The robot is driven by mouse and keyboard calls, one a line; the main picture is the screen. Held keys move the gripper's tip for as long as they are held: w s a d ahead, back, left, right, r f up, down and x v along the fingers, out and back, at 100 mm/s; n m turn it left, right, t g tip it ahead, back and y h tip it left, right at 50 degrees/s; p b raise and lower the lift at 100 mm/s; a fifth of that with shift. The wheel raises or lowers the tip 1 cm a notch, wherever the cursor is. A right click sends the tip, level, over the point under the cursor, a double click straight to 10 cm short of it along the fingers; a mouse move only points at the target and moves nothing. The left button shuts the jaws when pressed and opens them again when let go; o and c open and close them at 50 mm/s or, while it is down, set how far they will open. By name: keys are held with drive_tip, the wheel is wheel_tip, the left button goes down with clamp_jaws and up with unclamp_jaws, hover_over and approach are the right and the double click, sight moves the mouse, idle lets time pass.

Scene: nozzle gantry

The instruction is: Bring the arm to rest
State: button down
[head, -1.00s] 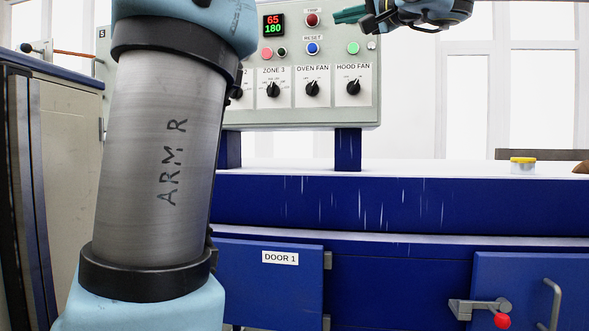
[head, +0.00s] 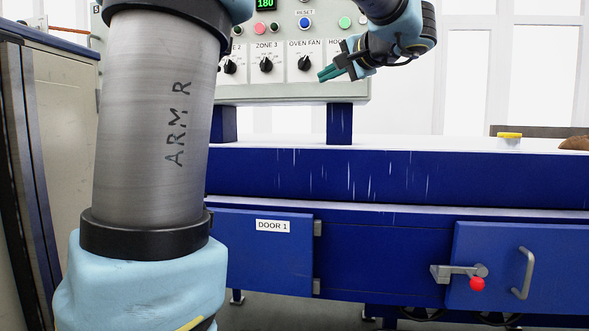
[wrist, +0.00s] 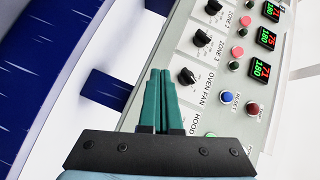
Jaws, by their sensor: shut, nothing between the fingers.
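My gripper (head: 330,72) is in the upper right of the head view, in front of the lower right part of the control panel (head: 290,92). Its green fingers are shut with nothing between them and point left. In the wrist view the closed fingers (wrist: 160,100) point at the panel near the oven fan knob (wrist: 187,76). Whether the fingertips touch the panel cannot be told. My arm link marked ARM R fills the left of the head view.
A blue bench (head: 400,175) runs below the panel, with a door marked DOOR 1 (head: 262,260) and a latch with a red knob (head: 477,284). A yellow-lidded jar (head: 509,141) stands on top at right. A beige cabinet (head: 62,130) is at left.

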drive_tip(key=s+a+f+g+h, duration=0.2)
drive_tip(key=a+f+g, duration=0.25)
drive_tip(key=f, duration=0.95)
drive_tip(key=s+a+f+g+h, duration=0.15)
drive_tip(key=a+f+g, duration=0.3)
drive_tip(key=f, duration=0.95)
drive_tip(key=s+a+f+n+g+h, duration=0.1)
drive_tip(key=s+a+f+n+h, duration=0.1)
drive_tip(key=s+f, duration=0.5)
drive_tip(key=s+a+f+n+g+h, duration=0.2)
drive_tip(key=s+f+n, duration=0.3)
drive_tip(key=f, duration=0.5)
drive_tip(key=s+a, duration=0.1)
drive_tip(key=s, duration=0.1)
drive_tip(key=shift+s+f+h, duration=0.3)
drive_tip(key=shift+f+h, duration=0.05)
drive_tip(key=shift+a+n, duration=0.2)
drive_tip(key=shift+n, duration=0.1)
